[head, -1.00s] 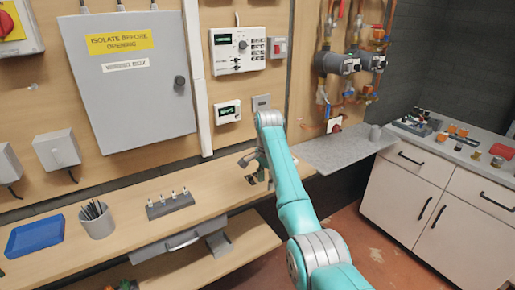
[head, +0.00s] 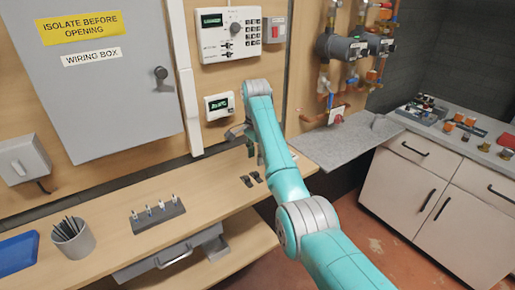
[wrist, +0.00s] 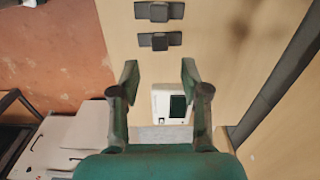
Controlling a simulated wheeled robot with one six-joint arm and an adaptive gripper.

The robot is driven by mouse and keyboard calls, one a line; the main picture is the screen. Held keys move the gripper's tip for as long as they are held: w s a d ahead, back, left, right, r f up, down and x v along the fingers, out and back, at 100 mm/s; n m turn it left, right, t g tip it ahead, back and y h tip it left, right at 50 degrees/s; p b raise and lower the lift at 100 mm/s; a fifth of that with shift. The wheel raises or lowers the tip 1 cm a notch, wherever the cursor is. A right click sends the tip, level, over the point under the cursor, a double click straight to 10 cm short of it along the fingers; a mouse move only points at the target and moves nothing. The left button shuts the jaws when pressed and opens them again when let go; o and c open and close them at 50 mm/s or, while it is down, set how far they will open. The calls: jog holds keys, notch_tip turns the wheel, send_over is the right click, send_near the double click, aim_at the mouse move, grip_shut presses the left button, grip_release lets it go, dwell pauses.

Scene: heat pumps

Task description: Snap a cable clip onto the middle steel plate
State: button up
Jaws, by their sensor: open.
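Two small dark pieces, which look like cable clips, lie on the wooden bench in the head view: one on the left (head: 246,181) and one on the right (head: 257,176). In the wrist view they show as two dark bars with raised middles, one at the top edge (wrist: 158,12) and one below it (wrist: 159,41). My gripper (head: 243,140) is above the bench near them. In the wrist view my gripper (wrist: 160,76) is open with nothing between its fingertips. I cannot make out the middle steel plate in either view now.
A rack of small upright pieces (head: 159,217), a pen cup (head: 73,239) and a blue tray (head: 17,253) stand on the bench (head: 208,180). A white box with a dark screen (wrist: 168,103) shows beyond the fingers. A grey slab (head: 340,144) adjoins the bench's right end.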

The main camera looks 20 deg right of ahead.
aim_at(256, 173)
jog(key=shift+f, duration=3.05)
grip_shut()
jog(key=shift+r, duration=3.05)
